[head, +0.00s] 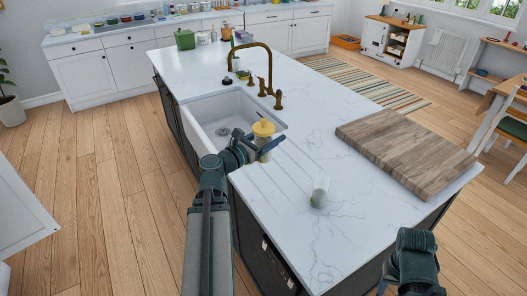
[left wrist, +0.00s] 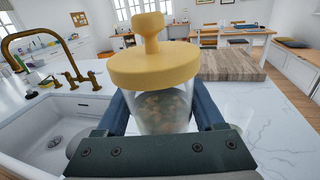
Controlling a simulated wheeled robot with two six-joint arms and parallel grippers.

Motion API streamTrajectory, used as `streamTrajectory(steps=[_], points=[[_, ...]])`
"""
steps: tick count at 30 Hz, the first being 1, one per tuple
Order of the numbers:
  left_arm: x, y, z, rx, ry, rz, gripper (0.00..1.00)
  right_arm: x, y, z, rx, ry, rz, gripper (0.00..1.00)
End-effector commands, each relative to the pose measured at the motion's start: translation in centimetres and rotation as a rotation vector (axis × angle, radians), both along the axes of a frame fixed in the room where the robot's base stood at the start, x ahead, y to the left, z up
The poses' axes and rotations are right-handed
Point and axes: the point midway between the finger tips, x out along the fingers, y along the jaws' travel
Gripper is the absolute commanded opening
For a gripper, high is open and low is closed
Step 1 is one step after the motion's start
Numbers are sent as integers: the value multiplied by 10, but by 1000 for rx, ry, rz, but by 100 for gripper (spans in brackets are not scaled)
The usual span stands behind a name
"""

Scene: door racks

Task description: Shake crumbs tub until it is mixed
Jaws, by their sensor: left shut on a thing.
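The crumbs tub (head: 263,140) is a clear tub with a yellow lid and knob, with brown crumbs showing inside. My left gripper (head: 262,147) is shut around its body, and the tub is upright near the sink's right edge. In the left wrist view the tub (left wrist: 163,105) stands between the fingers of the left gripper (left wrist: 163,112). I cannot tell if its base touches the counter. My right arm (head: 415,262) shows at the lower right, but its fingertips are not clearly seen.
A clear glass (head: 320,190) stands on the marble island (head: 330,235) to the right. A thick wooden board (head: 408,152) lies farther right. The counter between is clear.

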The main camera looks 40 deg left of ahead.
Motion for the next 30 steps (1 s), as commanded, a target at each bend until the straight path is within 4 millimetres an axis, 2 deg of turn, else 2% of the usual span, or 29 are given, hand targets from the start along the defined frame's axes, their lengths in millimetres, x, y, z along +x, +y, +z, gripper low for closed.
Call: streamTrajectory(steps=[5, 13, 30], points=[[0, 0, -11, 0, 0, 0, 4, 0, 0, -11, 0, 0, 0, 50], [0, 0, -50, 0, 0, 0, 4, 0, 0, -50, 0, 0, 0, 50], [2, -2, -51, 0, 0, 0, 4, 0, 0, -51, 0, 0, 0, 50]])
